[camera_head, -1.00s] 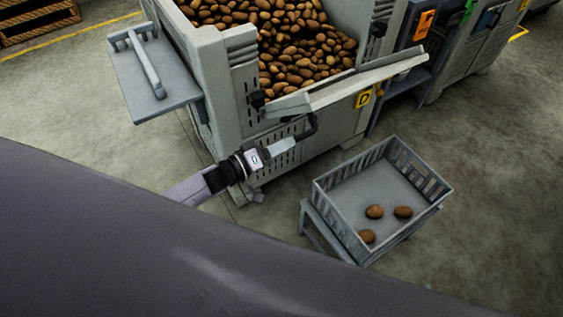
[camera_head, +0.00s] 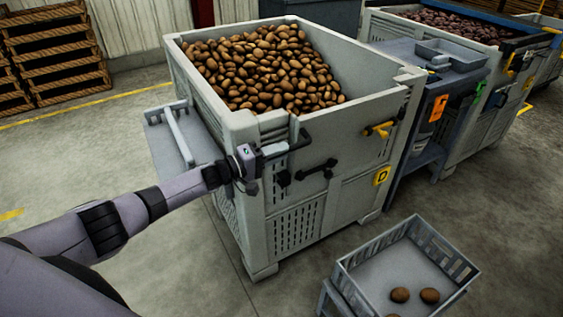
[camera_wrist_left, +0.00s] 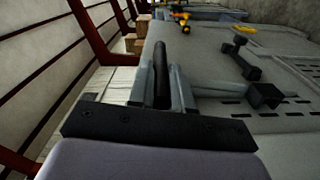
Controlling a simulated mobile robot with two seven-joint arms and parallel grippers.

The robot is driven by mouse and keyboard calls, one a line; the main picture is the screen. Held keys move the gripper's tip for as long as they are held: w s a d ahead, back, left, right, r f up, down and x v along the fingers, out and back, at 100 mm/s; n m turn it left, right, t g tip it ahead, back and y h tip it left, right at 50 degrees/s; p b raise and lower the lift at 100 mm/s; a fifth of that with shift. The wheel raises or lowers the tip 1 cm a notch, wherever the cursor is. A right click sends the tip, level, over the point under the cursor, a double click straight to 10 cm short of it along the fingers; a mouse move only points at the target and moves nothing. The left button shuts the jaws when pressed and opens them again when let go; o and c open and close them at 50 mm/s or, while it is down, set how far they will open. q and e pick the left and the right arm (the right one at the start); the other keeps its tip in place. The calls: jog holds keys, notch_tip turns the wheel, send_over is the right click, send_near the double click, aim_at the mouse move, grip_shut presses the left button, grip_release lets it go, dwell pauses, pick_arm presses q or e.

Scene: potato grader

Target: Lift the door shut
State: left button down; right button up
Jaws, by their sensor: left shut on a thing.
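The door (camera_head: 345,125) is the grey upper front panel of the potato bin (camera_head: 252,215). It stands about upright, in line with the bin's front; I cannot tell whether it is fully flush. My left gripper (camera_head: 277,149) is shut on the dark door handle (camera_head: 301,139) near the panel's left end. In the left wrist view, the fingers (camera_wrist_left: 162,88) close around the dark handle bar (camera_wrist_left: 161,70), with the grey door face (camera_wrist_left: 212,65) beside them. My right gripper is not in view.
Potatoes (camera_head: 265,70) fill the bin. A black latch (camera_head: 316,171) and a yellow-handled latch (camera_head: 380,130) sit on its front. A grey side shelf (camera_head: 160,145) is at left. A crate (camera_head: 360,275) with potatoes stands in front at lower right.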

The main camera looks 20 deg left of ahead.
pick_arm(q)
jog(key=shift+w+a+r, duration=0.15)
jog(key=shift+w+a, duration=0.05)
jog(key=shift+a, duration=0.05)
jog(key=c, duration=1.1)
grip_release()
jog(key=shift+o, duration=0.2)
jog(key=shift+s, duration=0.1)
